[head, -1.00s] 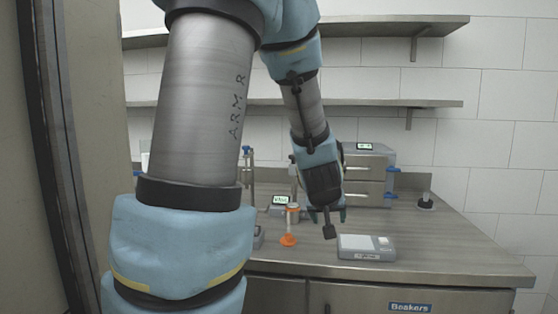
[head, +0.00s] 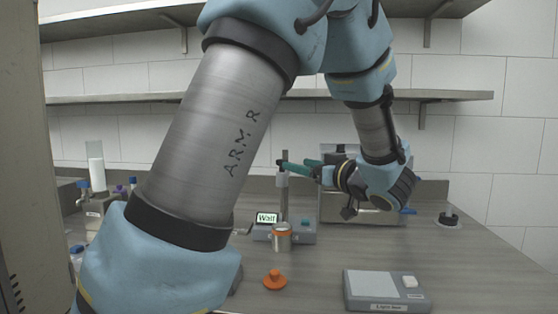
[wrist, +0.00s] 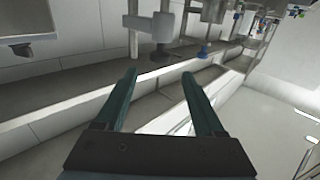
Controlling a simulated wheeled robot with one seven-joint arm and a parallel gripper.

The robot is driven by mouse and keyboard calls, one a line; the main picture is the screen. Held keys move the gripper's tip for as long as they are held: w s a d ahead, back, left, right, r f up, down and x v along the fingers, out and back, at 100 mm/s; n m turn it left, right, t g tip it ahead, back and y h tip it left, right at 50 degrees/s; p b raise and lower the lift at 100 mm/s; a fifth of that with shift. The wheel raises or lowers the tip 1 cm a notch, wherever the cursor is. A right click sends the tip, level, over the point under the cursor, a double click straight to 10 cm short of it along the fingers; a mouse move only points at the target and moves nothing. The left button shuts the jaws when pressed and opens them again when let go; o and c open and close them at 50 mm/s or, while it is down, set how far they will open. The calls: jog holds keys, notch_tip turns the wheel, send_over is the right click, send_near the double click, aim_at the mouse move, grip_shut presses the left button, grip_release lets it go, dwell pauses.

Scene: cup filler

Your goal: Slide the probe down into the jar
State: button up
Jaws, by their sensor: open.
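The jar (head: 281,240), a small cylinder with an orange rim, stands on the counter in front of a grey stand unit (head: 308,232) whose screen reads "Wait". A pale cylinder (head: 282,181), seemingly the probe, hangs beside the upright post, above the jar and apart from it. My gripper (head: 291,165) points left at the height of its top. Its teal fingers look very close to the probe's upper end; contact is unclear. In the wrist view my gripper (wrist: 160,74) is open with nothing between the fingers.
An orange knobbed lid (head: 274,280) lies on the counter before the jar. A flat grey scale-like device (head: 386,291) sits front right. A steel cabinet (head: 361,205) stands behind my wrist. Bottles (head: 97,170) are at the left. The counter's right side is mostly clear.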

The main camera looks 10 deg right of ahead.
aim_at(282, 160)
jog(key=p+x, duration=0.1)
jog(key=x, duration=0.7)
grip_shut()
dwell(0.5)
dwell(0.8)
